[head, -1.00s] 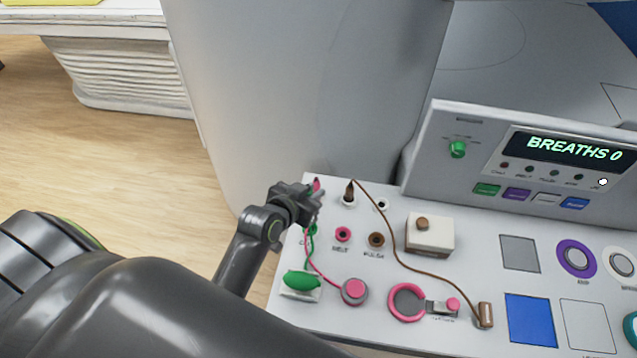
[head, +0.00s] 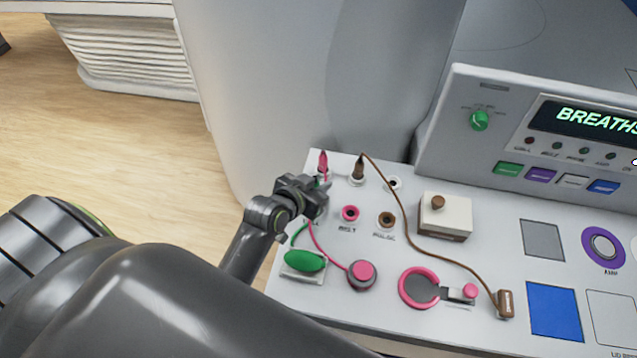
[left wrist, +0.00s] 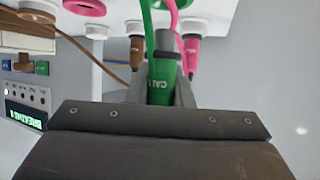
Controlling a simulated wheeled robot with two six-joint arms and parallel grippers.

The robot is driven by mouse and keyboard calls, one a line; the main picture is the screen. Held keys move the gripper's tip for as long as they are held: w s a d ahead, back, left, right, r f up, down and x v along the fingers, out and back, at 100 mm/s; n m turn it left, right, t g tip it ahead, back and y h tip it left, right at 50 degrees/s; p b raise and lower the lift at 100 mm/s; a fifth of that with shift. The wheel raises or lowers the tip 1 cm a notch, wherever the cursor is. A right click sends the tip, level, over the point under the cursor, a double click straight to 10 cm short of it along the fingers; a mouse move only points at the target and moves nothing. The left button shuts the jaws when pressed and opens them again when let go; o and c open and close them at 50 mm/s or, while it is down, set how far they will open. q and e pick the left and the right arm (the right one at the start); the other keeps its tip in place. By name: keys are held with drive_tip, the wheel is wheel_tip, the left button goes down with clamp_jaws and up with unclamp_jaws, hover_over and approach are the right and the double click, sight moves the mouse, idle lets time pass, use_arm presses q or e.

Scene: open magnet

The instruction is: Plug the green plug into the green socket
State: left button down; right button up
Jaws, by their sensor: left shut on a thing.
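My left gripper (head: 320,192) is shut on the green plug (left wrist: 161,82), whose lettered body shows between the fingers in the left wrist view. In the head view the gripper covers most of the plug and hangs over the panel's left end, left of the pink socket (head: 350,213). The green cord (left wrist: 148,25) runs from the plug; in the head view it comes down to the green bulb (head: 305,260). I cannot make out the green socket; the gripper seems to hide that part of the panel. I cannot tell whether the plug touches a socket. My right gripper is out of view.
A pink plug (head: 323,162) and a brown plug (head: 358,171) stand upright close behind the gripper, with an empty white holder (head: 394,183) beside them. A brown socket (head: 386,220) and a white-and-brown box (head: 445,214) lie to the right. Pink and brown cords cross the panel.

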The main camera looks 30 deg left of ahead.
use_arm(q)
drive_tip(key=shift+f, duration=0.65)
drive_tip(key=shift+f+b, duration=0.3)
drive_tip(key=shift+b, duration=0.05)
drive_tip(key=shift+f+b, duration=0.65)
drive_tip(key=shift+f, duration=0.5)
drive_tip(key=c, duration=1.2)
unclamp_jaws()
